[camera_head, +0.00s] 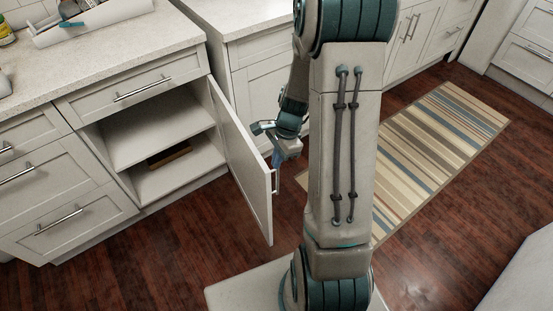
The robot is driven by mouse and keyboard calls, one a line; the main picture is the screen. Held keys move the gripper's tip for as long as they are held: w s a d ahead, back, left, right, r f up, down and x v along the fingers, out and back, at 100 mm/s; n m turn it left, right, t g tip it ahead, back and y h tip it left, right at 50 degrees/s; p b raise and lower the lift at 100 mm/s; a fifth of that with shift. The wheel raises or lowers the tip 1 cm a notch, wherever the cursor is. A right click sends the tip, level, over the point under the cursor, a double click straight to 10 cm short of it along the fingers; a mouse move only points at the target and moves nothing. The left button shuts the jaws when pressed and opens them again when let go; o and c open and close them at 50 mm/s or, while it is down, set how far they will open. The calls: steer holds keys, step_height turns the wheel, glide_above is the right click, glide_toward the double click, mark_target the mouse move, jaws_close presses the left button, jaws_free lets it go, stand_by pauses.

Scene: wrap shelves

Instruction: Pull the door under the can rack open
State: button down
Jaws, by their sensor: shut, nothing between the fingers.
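The white cabinet door (243,160) stands swung out wide from the cabinet (148,127), hinged on its right side. Its bar handle (275,180) is on the outer face, near the free edge. My gripper (276,160) is on the outer side of the door, close to the handle and just above it in the picture. It is shut with nothing held. Whether it touches the door or handle, I cannot tell. A white rack-like holder (95,18) lies on the counter above; no cans are clear in it.
The open cabinet has a middle shelf and a brown flat item (169,155) inside. A closed drawer (130,86) is above the opening, with more drawers (55,215) to the left. A striped rug (440,150) lies right of my arm. Wood floor (170,255) in front is clear.

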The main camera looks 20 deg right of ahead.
steer(key=p+v, duration=0.6)
steer(key=v, duration=0.2)
steer(key=shift+r, duration=0.2)
steer(key=shift+d, duration=0.15)
steer(key=s+a+r+n+t+h, duration=0.1)
steer(key=s+a+r+n, duration=0.3)
steer(key=s+r+n, duration=0.2)
steer(key=s+a+r+n+t+h+p, duration=0.1)
steer(key=s+a+r+n+t, duration=0.1)
steer(key=s+a+r+n, duration=0.2)
steer(key=s+r+n, duration=0.3)
steer(key=r+n, duration=0.3)
steer(key=r, duration=0.3)
steer(key=shift+r+n+h+p, duration=0.3)
steer(key=shift+r+n+h, duration=0.05)
steer(key=shift+n+h, duration=0.05)
